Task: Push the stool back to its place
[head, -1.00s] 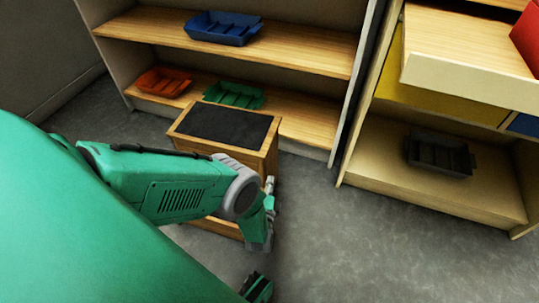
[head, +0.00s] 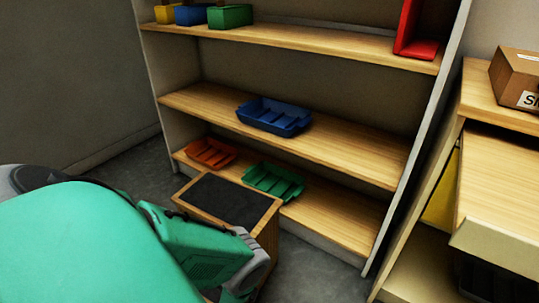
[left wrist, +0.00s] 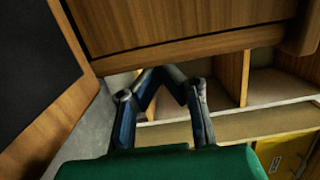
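The stool is a wooden box with a black top pad (head: 232,200). In the head view it stands against the front of the low shelf, its lower part hidden by my left arm. In the left wrist view, the stool's black top (left wrist: 35,55) is at the left and its wooden side (left wrist: 170,25) fills the upper part. My left gripper (left wrist: 160,70) appears shut, its fingertips together at the stool's side and nothing seen between them. I cannot tell whether they touch it. My right gripper is not in view.
A shelf unit (head: 320,150) behind the stool holds a blue tray (head: 272,116), an orange tray (head: 210,152) and a green tray (head: 272,181). A second wooden unit (head: 505,205) with a cardboard box (head: 518,80) stands right. Grey floor (head: 315,272) is free right of the stool.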

